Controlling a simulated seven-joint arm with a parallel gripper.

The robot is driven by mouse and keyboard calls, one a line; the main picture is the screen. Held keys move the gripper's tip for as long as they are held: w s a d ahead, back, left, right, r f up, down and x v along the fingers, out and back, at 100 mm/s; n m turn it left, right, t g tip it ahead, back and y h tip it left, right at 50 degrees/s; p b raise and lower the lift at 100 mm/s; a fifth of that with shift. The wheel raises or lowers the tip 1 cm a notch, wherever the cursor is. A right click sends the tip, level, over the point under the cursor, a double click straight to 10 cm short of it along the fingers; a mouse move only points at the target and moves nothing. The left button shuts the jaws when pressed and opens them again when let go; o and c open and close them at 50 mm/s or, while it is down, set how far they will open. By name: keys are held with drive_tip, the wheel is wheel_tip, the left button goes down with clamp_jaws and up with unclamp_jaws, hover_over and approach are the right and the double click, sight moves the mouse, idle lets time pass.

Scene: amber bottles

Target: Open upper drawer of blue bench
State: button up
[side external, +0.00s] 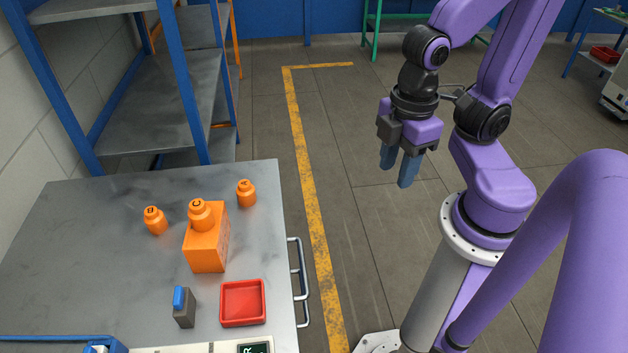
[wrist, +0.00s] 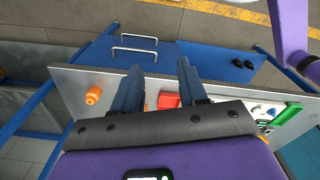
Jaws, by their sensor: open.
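The blue bench has a grey top (side external: 120,240) and, in the wrist view, a blue front (wrist: 190,58) with two silver bar handles. The handle nearer the top (wrist: 134,51) appears to be the upper drawer's; the other handle (wrist: 139,36) is farther from the top. In the side view, handle bars (side external: 303,290) stick out from the bench's right edge. The drawers look shut. My gripper (side external: 398,168) is open and empty, in the air to the right of the bench, apart from the handles. Its fingers (wrist: 160,68) point toward the bench in the wrist view.
A blue-framed shelf (side external: 150,110) stands behind. The floor right of the handles is clear.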

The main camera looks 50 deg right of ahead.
drive_tip(key=w+a+f+m, duration=0.3)
drive_tip(key=w+f+m, duration=0.7)
drive_tip(key=f+m, duration=0.1)
drive_tip(key=m+t+y, duration=0.1)
drive_tip(key=m, duration=1)
approach(303, 259)
drive_tip(key=shift+w+a+f, duration=0.1)
drive_tip(key=shift+a+f, duration=0.1)
drive_tip(key=shift+f, duration=1.15)
drive_tip(key=shift+w+a+f, duration=0.15)
drive_tip(key=shift+a+f, duration=0.05)
drive_tip(key=shift+f, duration=1.15)
drive_tip(key=shift+w+a+f, duration=0.1)
drive_tip(key=shift+a+f, duration=0.1)
drive_tip(key=shift+f, duration=1.15)
clamp_jaws()
